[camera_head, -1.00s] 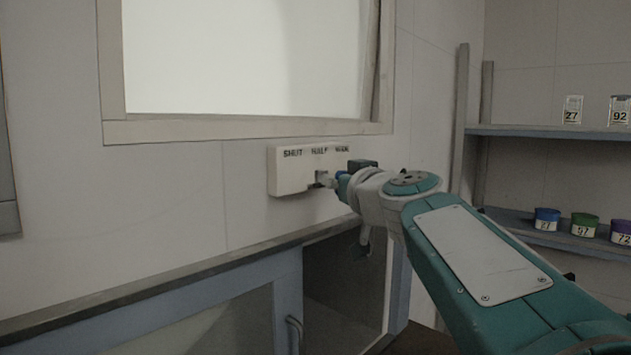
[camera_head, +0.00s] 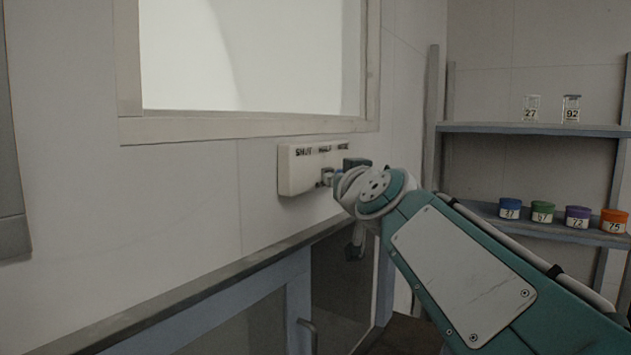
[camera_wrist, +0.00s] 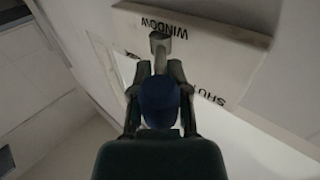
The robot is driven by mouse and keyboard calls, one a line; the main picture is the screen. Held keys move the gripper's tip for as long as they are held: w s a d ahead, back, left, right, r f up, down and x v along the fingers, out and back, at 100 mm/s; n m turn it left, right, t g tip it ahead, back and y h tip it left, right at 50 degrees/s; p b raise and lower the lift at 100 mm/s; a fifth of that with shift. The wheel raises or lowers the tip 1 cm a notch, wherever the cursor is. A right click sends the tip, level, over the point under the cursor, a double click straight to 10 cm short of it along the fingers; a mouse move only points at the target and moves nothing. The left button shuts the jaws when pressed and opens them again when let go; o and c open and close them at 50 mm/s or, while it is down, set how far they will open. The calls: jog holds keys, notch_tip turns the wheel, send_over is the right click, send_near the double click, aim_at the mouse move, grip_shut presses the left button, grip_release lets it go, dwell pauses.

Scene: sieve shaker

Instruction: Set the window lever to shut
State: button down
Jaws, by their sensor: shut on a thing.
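The window lever's box (camera_head: 298,177) is a pale block on the wall under the window, lettered SHUT, HALF and a third word on the right. The metal lever (camera_head: 326,177) sticks out of its front, roughly below HALF. In the wrist view the metal lever (camera_wrist: 160,43) shows in front of the box (camera_wrist: 215,45), and its blue knob (camera_wrist: 158,101) sits between my fingers. My gripper (camera_wrist: 159,98) is shut on that knob.
A window frame (camera_head: 250,127) is above the box. A counter edge (camera_head: 200,286) with a cabinet (camera_head: 262,325) runs below. At the right, shelves (camera_head: 540,129) hold numbered clear jars (camera_head: 571,108) and several coloured tubs (camera_head: 543,211). The wall left of the box is bare.

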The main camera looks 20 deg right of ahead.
jog(key=shift+s+r, duration=0.1)
jog(key=c, duration=0.7)
grip_release()
jog(key=shift+s+a+r, duration=0.1)
jog(key=shift+s, duration=0.1)
jog(key=shift+a, duration=0.1)
jog(key=shift+w, duration=0.1)
jog(key=s, duration=1.2)
jog(key=shift+a+f, duration=0.15)
jog(key=shift+f, duration=0.05)
